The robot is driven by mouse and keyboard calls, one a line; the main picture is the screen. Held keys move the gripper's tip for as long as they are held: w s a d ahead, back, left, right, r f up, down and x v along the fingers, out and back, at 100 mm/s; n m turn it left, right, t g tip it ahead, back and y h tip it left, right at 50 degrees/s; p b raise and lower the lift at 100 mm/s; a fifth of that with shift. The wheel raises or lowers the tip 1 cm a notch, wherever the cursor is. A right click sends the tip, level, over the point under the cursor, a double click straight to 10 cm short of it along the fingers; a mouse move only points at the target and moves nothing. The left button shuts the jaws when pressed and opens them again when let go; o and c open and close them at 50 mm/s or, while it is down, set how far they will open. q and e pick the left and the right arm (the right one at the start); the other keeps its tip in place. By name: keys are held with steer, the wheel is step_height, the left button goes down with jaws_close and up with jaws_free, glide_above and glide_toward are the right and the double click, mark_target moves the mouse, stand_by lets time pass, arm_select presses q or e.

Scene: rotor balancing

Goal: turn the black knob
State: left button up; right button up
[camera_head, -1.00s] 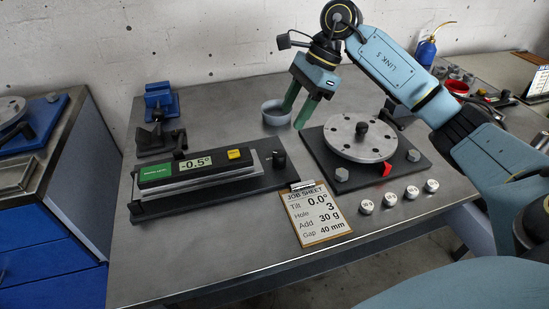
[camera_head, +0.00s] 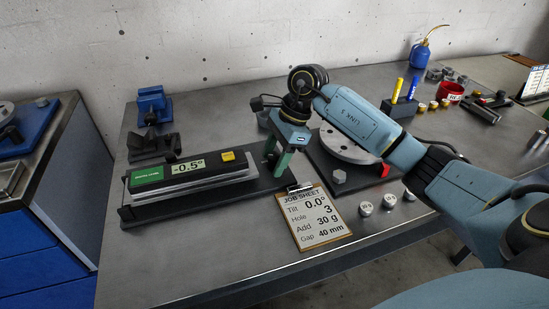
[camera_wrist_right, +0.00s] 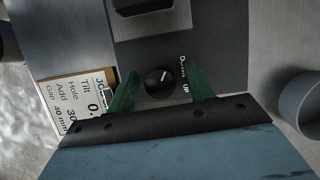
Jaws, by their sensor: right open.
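The black knob (camera_wrist_right: 158,82) shows in the right wrist view, round with a white pointer line, on a dark plate with "Down" and "Up" lettering beside it. My right gripper (camera_head: 275,163) is open, its green fingers pointing down over the right end of the level's base. In the wrist view the fingers stand on either side of the knob, apart from it. In the head view the knob is hard to make out behind the fingers. The level's display (camera_head: 188,166) reads -0.5°. My left gripper is not in view.
The job sheet (camera_head: 313,218) lies just in front, showing tilt 0.0°. The rotor disc (camera_head: 345,148) is to the right, partly behind my arm. A grey cup (camera_wrist_right: 304,102) stands beside the plate. Small weights (camera_head: 366,208) lie at the front right.

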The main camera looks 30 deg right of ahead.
steer(key=c, duration=1)
steer(key=shift+o, duration=0.2)
steer(key=shift+m, duration=0.3)
steer(key=shift+m+t+p, duration=0.3)
steer(key=shift+m+t, duration=0.1)
steer(key=shift+m, duration=0.4)
steer(key=m+t, duration=0.1)
steer(key=m, duration=0.1)
steer(key=shift+m+h+p, duration=0.3)
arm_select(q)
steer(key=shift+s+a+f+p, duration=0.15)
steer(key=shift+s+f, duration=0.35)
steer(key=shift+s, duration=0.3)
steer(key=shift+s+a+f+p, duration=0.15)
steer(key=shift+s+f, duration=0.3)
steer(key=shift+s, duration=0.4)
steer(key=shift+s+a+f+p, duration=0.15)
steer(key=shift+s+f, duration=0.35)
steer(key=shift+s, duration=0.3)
arm_select(e)
steer(key=shift+m+t+h, duration=0.3)
steer(key=shift+m+h, duration=0.1)
steer(key=shift+m, duration=0.85)
steer(key=shift+m+t+h, duration=0.3)
steer(key=shift+m+h, duration=0.1)
steer(key=shift+m, duration=0.85)
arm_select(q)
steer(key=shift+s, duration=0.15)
